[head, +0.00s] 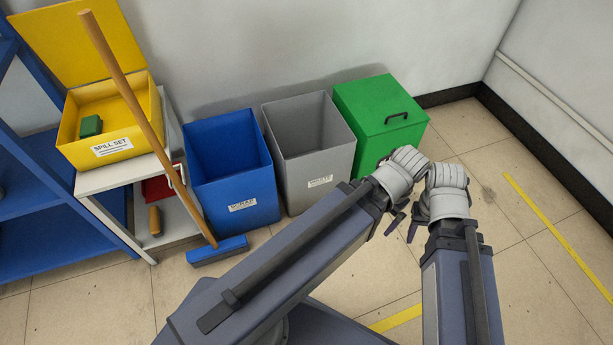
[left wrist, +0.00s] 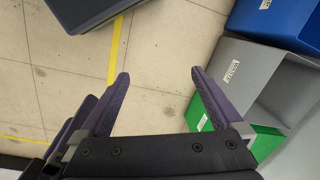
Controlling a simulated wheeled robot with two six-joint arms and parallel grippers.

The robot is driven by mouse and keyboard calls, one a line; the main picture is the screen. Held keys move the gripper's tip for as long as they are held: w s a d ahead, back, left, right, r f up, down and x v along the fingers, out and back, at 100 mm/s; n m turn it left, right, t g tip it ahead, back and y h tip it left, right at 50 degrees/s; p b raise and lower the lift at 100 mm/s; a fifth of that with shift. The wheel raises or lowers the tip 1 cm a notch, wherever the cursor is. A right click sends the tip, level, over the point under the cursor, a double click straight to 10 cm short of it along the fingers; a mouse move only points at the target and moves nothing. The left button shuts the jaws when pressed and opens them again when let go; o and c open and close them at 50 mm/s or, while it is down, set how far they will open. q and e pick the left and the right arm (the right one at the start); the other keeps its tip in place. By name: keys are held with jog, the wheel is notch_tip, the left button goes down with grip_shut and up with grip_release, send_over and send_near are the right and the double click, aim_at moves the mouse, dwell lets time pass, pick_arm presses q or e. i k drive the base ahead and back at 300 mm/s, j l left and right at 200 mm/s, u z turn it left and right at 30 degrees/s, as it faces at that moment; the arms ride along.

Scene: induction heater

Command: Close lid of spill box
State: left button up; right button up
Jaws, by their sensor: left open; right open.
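The yellow spill box (head: 112,140) stands on a small grey table at the left of the head view, with a "SPILL SET" label on its front. Its yellow lid (head: 78,42) stands open, tilted up and back. A green block (head: 91,126) lies inside. My left gripper (left wrist: 160,73) is open and empty over the floor in the left wrist view; its fingers are hard to make out in the head view. My right gripper (head: 401,230) is open and appears empty, in front of the green bin. Both grippers are far to the right of the box.
A broom (head: 150,120) leans diagonally across the front of the spill box and table (head: 105,182). Blue (head: 232,180), grey (head: 312,165) and green (head: 372,125) bins line the wall. A blue shelf (head: 30,240) stands at the far left. The floor at the right is clear.

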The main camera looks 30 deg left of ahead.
aim_at(56, 33)
jog(key=u, duration=2.3)
jog(key=i+j, duration=0.2)
jog(key=i+u, duration=0.05)
jog(key=i, duration=0.05)
